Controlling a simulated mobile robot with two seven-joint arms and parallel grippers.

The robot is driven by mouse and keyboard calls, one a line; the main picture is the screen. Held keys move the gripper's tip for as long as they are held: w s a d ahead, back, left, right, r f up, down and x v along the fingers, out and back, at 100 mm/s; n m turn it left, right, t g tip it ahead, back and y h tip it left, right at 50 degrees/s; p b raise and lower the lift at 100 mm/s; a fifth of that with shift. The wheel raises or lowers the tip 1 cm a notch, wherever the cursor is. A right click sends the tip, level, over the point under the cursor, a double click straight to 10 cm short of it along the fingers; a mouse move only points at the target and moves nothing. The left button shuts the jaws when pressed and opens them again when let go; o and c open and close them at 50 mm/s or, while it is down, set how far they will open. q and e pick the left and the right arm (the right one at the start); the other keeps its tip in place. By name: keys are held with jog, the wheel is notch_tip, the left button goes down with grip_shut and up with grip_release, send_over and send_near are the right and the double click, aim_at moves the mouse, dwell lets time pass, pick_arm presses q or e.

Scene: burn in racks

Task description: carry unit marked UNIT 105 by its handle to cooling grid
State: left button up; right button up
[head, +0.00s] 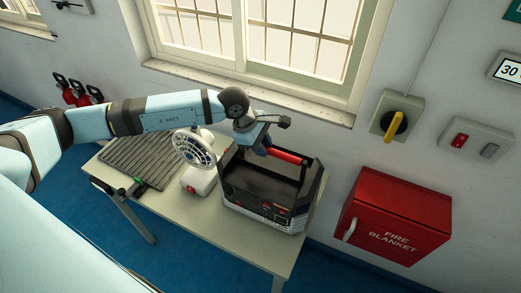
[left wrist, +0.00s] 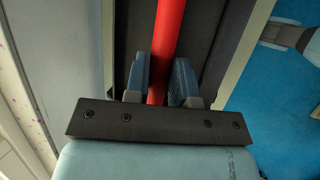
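A dark open-topped unit (head: 268,209) with a light front panel stands on the right part of the table. A red handle (head: 287,156) spans its top. Its marking is too small to read. My left gripper (head: 266,147) is at the left end of the handle. In the left wrist view the red handle (left wrist: 167,35) runs between the two blue fingers (left wrist: 160,78), with no clear gap on either side, so it looks gripped. The slatted grey cooling grid (head: 151,158) lies on the left part of the table, apparently empty. My right gripper is not in view.
A round white fan (head: 194,147) and a small white box with a red part (head: 199,180) stand between the grid and the unit. A red fire blanket box (head: 395,215) hangs on the wall at right. A window sill (head: 250,88) is behind the table.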

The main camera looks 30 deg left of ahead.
pick_arm(q)
jog(key=shift+w, duration=0.25)
jog(key=o, duration=1.5)
jog(key=shift+r, duration=0.1)
jog(key=shift+p+v, duration=0.8)
jog(key=shift+v, duration=1.65)
